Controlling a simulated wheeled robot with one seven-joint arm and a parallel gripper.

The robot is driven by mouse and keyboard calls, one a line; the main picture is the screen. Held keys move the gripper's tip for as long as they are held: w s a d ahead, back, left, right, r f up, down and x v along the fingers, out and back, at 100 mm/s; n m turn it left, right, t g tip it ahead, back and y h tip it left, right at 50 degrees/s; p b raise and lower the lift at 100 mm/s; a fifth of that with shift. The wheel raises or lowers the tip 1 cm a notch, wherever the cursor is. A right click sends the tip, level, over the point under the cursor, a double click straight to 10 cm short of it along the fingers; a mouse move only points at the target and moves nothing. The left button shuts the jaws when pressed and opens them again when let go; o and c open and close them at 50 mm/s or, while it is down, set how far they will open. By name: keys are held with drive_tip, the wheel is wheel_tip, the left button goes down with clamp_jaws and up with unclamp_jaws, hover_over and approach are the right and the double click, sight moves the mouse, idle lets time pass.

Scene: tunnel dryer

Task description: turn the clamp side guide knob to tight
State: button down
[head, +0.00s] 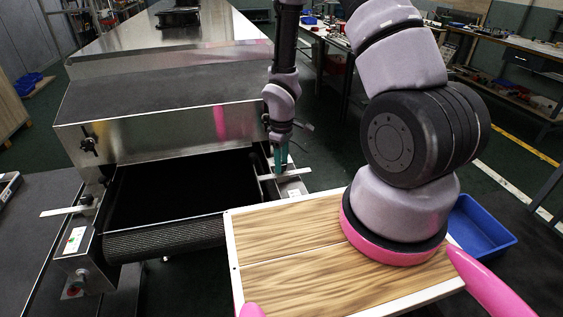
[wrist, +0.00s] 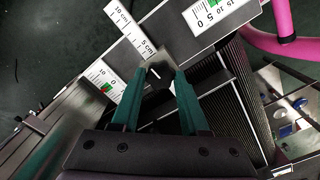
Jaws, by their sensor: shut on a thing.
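The clamp side guide knob (wrist: 158,76) is a dark knob with a pale line on top, seen between my fingertips in the wrist view. My gripper (wrist: 160,86) has two green fingers, one on each side of the knob, shut on it. In the head view my gripper (head: 281,160) reaches down at the right side of the conveyor mouth, over a pale guide bar (head: 296,174); the knob is hidden there by the fingers. White scale strips (wrist: 127,28) with centimetre marks lie beside the knob; a second scale (wrist: 102,79) has a green and red mark near 0.
The black conveyor belt (head: 165,236) runs into the steel dryer housing (head: 190,130) left of my gripper. A similar pale bar (head: 62,211) sits on the conveyor's left side. A blue bin (head: 480,228) stands at the right. Workbenches line the back right.

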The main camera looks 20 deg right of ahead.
drive_tip(key=shift+m, duration=0.4)
drive_tip(key=shift+c, duration=2.2)
unclamp_jaws()
wheel_tip(320, 180, up, 11)
